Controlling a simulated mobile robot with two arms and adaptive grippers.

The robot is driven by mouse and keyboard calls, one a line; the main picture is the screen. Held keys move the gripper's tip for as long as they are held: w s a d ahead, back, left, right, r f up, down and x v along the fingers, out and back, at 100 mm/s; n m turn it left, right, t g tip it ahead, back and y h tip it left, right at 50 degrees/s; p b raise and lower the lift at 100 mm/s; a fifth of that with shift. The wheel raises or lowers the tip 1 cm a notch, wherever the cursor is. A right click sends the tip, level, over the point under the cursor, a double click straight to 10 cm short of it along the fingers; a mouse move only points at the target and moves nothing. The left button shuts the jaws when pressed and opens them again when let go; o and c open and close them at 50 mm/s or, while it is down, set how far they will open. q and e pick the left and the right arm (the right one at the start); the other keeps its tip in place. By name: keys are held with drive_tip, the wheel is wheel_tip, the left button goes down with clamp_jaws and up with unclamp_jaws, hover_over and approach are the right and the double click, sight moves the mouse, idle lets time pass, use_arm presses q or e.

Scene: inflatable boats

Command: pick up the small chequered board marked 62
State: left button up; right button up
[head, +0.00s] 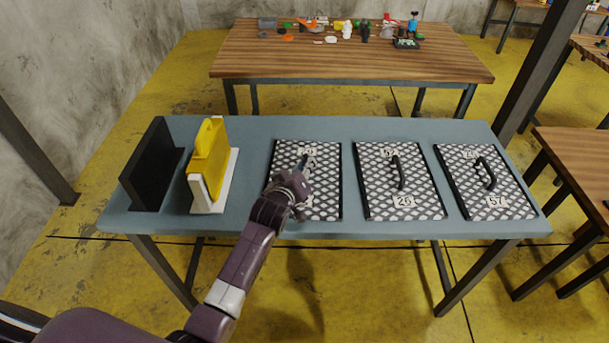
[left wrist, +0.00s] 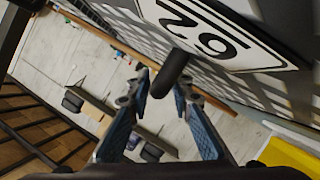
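The chequered board (head: 327,205) under my left gripper is the leftmost of the boards lying on the blue-grey table. In the left wrist view its white label (left wrist: 215,35) is close and appears to read 62, turned over in the picture. A black handle (left wrist: 172,72) stands out from the board. My left gripper (head: 303,178) is over the board and hides part of it and its handle. In the left wrist view its fingers (left wrist: 163,88) are apart, with the handle's end near and between the tips. Contact cannot be told. My right gripper is out of view.
Two more chequered boards with black handles lie to the right, the middle one (head: 425,205) marked 26 and the right one (head: 520,212) marked 57. A yellow case (head: 209,155) in a white stand and a black stand (head: 148,170) are at the left. A wooden table (head: 350,65) stands behind.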

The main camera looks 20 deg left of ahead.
use_arm(q)
drive_tip(key=shift+c, duration=0.2)
clamp_jaws()
